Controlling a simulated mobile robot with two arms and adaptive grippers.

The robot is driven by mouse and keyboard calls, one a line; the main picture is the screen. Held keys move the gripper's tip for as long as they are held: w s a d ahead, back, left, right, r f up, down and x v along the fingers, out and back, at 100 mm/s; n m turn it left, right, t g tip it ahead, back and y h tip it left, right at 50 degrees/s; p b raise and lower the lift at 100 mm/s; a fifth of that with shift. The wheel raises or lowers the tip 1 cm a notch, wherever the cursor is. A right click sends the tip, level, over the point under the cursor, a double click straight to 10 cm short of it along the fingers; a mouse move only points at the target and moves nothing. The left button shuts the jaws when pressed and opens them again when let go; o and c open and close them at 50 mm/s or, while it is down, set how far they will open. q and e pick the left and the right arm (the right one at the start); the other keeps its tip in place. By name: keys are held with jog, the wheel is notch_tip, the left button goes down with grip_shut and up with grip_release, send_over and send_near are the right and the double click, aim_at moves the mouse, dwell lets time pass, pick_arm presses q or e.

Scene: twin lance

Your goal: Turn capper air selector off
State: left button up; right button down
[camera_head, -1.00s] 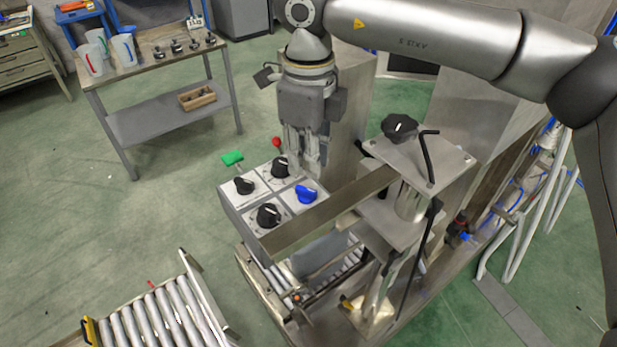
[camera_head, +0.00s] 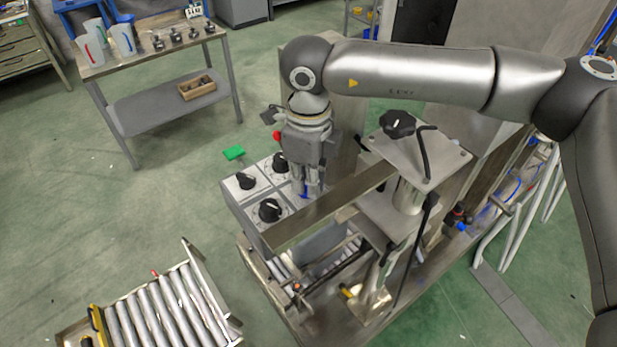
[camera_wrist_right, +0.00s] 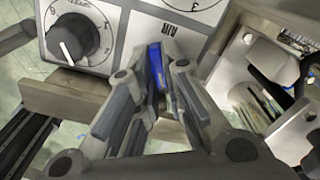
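The capper air selector is a blue knob (camera_head: 305,193) on the light grey control box; in the right wrist view the blue knob (camera_wrist_right: 157,66) sits below a label that seems to read AIR. My right gripper (camera_head: 310,190) is down at the knob, pointing downward. In the wrist view its fingers (camera_wrist_right: 160,90) stand close on both sides of the knob; whether they press on it I cannot tell. The fingers partly hide the knob and its face. My left gripper is not in view.
Black dials (camera_head: 270,210) with numbered scales share the box top, one (camera_wrist_right: 72,38) left of my fingers in the wrist view. A metal bar (camera_head: 325,213) runs close beside the box. A plate with a black hand knob (camera_head: 397,124) stands to the right.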

jog(key=shift+f+b, duration=0.1)
jog(key=shift+b, duration=0.45)
jog(key=m+b, duration=0.9)
jog(key=b, duration=0.3)
jog(key=shift+a, duration=0.1)
jog(key=shift+s+m+b, duration=0.1)
jog(key=shift+m+b, duration=1.1)
jog(key=shift+m, duration=0.3)
jog(key=shift+r, duration=0.2)
jog(key=c, duration=1.8)
grip_release()
notch_tip(320, 180, up, 12)
